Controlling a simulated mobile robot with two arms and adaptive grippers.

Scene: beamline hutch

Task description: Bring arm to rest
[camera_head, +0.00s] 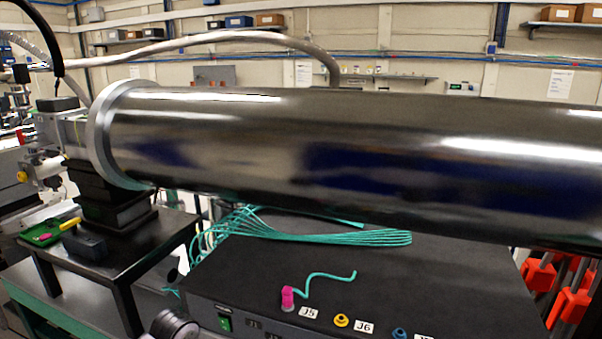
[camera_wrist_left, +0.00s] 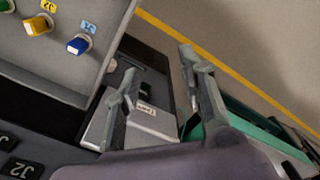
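My left gripper (camera_wrist_left: 158,62) shows in the left wrist view. Its two grey fingers stand apart with nothing held between them. A grey box (camera_wrist_left: 135,130) with a small label lies behind and below the fingers, and a dark panel is beside it. I cannot tell whether the fingers touch anything. In the head view neither gripper shows; a dark rounded part at the bottom edge may be my arm. My right gripper is in neither view.
A large dark cylinder (camera_head: 330,155) spans the head view above a black box (camera_head: 240,270). The box carries a pink plug (camera_head: 288,297) with a teal cable, a yellow connector (camera_head: 341,320) and a blue connector (camera_head: 400,334). A teal edge (camera_wrist_left: 240,130) lies right of the fingers; floor beyond looks clear.

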